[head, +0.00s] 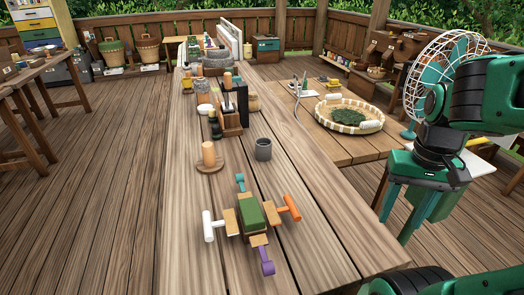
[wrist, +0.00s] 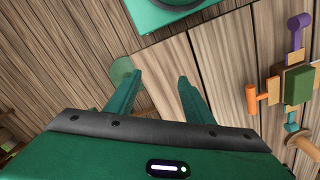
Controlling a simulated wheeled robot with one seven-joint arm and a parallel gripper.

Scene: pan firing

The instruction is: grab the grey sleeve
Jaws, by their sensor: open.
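The grey sleeve (head: 263,149) is a short, dark grey, upright cylinder with a dark opening at the top. It stands on the long plank table (head: 185,235), right of a peach-coloured cylinder on a round wooden dish. My gripper (head: 394,222) is off to the right of the table's right edge in the head view, well apart from the sleeve, with its fingers pointing down. In the wrist view my gripper (wrist: 160,77) shows two green fingers spread apart with nothing between them. The sleeve is not visible in the wrist view.
A green block with coloured knobs (head: 250,214) lies in front of the sleeve. The peach cylinder (head: 208,153) stands to its left; a dark wooden holder (head: 231,122) stands behind it. A woven tray (head: 326,121) is on a lower table to the right. Table right of the sleeve is clear.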

